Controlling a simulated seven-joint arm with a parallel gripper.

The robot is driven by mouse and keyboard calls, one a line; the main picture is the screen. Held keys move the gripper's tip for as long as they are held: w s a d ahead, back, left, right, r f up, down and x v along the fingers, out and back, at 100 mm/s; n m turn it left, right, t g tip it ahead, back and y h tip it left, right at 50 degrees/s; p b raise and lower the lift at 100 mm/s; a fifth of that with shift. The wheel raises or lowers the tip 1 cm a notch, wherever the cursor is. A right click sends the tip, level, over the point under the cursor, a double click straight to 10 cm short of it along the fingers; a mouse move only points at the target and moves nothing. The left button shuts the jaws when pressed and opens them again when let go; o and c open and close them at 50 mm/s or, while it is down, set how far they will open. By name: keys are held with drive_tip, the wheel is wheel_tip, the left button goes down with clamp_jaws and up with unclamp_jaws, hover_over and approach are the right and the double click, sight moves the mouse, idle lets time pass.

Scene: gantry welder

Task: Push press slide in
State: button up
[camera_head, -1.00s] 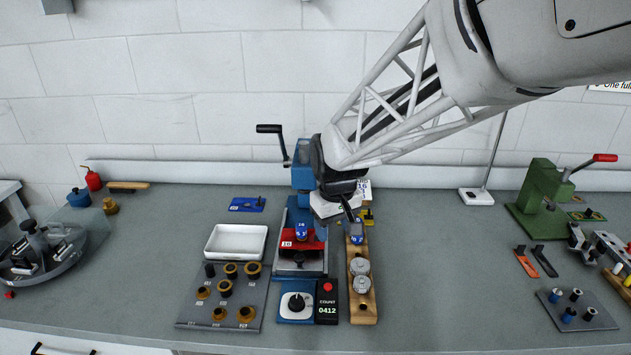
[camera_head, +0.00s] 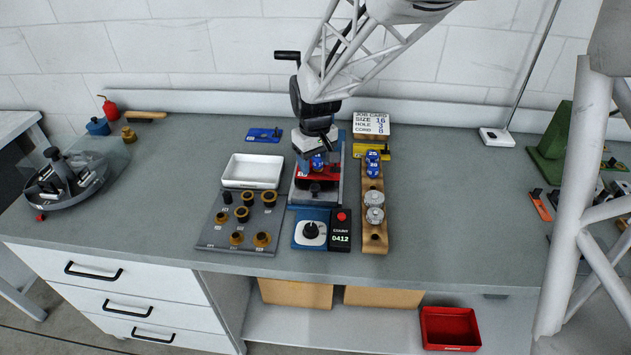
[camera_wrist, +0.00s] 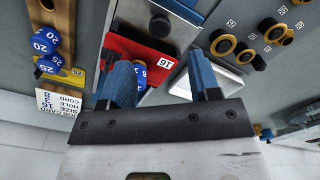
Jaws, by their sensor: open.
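The blue press (camera_head: 344,146) stands at the middle of the bench, largely hidden behind my arm. Its slide (camera_head: 318,198) is a grey plate extending toward the front, with a dark knob. A red holder (camera_head: 302,171) marked 16 sits on the slide with a blue numbered piece (camera_head: 318,163) in it. My gripper (camera_head: 317,153) is above and at the back of the red holder. In the wrist view my gripper (camera_wrist: 162,82) has its two blue fingers apart, with the red holder (camera_wrist: 132,48) just beyond them. I cannot tell whether a finger touches it.
A wooden rack (camera_head: 374,238) with blue pieces and metal discs stands close on the right. A white tray (camera_head: 253,171) and a plate of brass rings (camera_head: 215,235) are on the left. A dial box (camera_head: 311,229) and counter (camera_head: 341,238) are in front.

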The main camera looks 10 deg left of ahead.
sight(315, 187)
drive_tip(key=shift+f, duration=0.1)
drive_tip(key=shift+f, duration=3.8)
